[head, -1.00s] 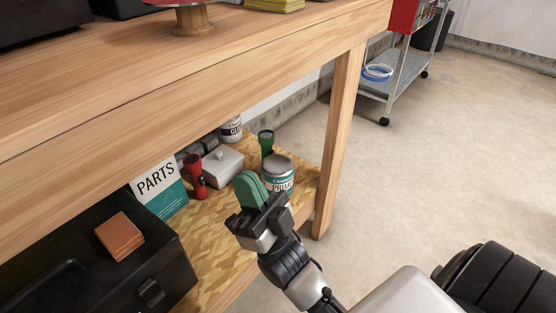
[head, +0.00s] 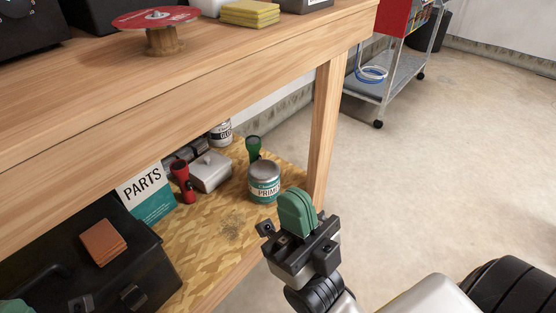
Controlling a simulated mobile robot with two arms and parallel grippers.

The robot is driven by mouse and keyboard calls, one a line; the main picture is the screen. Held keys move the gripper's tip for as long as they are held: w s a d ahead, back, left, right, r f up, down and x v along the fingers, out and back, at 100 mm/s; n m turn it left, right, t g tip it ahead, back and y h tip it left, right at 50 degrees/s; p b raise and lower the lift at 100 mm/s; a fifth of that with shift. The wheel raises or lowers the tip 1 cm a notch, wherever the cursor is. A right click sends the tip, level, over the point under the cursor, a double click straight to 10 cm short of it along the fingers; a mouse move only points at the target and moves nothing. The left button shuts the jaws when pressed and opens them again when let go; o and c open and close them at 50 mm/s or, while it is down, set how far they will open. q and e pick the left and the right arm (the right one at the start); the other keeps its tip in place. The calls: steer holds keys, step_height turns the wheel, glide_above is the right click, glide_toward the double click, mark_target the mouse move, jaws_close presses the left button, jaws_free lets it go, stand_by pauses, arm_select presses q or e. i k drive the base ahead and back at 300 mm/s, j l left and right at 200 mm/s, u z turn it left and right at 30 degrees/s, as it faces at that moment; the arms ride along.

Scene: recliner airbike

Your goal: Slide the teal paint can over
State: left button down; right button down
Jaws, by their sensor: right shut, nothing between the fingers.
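The paint can (head: 264,184) has a grey lid and a teal and white label. It stands upright on the lower wooden shelf (head: 215,228), near the right table leg. My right gripper (head: 297,208) is shut and empty, its green fingers pressed together. It is to the right of and nearer than the can, with a gap between them in the picture, by the shelf's front edge. A green fingertip of my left gripper (head: 14,307) shows at the bottom left corner; most of it is out of frame.
A green flashlight (head: 253,147) stands behind the can. A silver box (head: 210,171), a red flashlight (head: 182,181) and a PARTS booklet (head: 146,194) are to its left. A black toolbox (head: 140,262) sits at front left. The table leg (head: 325,125) is close on the right.

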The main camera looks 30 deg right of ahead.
mark_target(261, 192)
steer(key=i+l+z, duration=0.2)
steer(key=l, duration=0.2)
steer(key=l+z, duration=0.25)
steer(key=l, duration=0.2)
steer(key=i+l+z, duration=0.2)
steer(key=l, duration=0.15)
steer(key=i+l+z, duration=0.25)
steer(key=k+l, duration=0.1)
